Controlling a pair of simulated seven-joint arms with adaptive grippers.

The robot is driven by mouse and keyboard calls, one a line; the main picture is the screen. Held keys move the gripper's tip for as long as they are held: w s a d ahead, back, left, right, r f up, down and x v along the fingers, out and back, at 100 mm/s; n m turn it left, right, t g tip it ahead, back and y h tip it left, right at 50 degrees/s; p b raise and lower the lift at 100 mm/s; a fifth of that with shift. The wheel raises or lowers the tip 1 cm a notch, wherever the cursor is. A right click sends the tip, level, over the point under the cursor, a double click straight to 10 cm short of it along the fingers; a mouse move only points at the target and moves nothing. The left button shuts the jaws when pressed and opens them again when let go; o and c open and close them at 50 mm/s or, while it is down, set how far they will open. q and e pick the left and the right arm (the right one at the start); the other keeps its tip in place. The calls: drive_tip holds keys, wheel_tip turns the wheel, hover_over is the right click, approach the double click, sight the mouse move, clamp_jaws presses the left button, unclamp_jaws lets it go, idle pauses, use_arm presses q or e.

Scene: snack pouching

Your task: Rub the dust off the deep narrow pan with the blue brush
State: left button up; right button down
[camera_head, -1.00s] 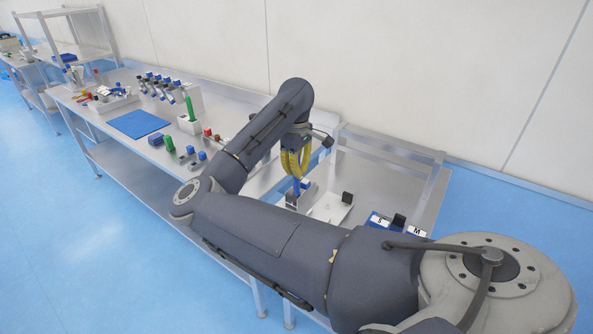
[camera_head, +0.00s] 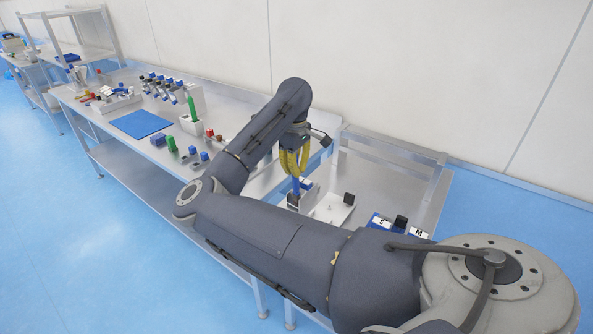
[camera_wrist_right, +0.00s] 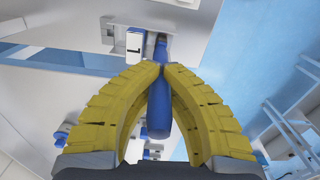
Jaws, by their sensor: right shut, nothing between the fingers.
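My right gripper (camera_head: 294,162) has yellow ribbed fingers and points down over the near-right end of the bench. In the right wrist view its fingertips (camera_wrist_right: 162,66) come together around the line of a blue handle (camera_wrist_right: 158,112). The handle, which looks like the blue brush, runs through the gap between the fingers; whether they touch it is not clear. In the head view a blue upright piece (camera_head: 295,186) shows just below the fingers, above a small dark holder (camera_head: 293,201). The brush's bristles are hidden. I cannot tell which item is the deep narrow pan. My left gripper is out of view.
A pale plate with a black block (camera_head: 349,199) lies right of the gripper. A blue mat (camera_head: 141,124), a white holder with a green handle (camera_head: 192,124) and several small tools occupy the bench to the left.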

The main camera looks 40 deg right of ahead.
drive_tip(key=shift+s, duration=0.2)
idle(0.3)
drive_tip(key=shift+s+d, duration=0.1)
drive_tip(key=shift+s, duration=0.3)
drive_tip(key=shift+w, duration=0.15)
idle(1.0)
drive_tip(key=shift+w, duration=0.45)
drive_tip(key=shift+s+r, duration=0.1)
drive_tip(key=shift+r, duration=0.05)
drive_tip(key=shift+s+r, duration=0.2)
drive_tip(key=shift+r, duration=5.75)
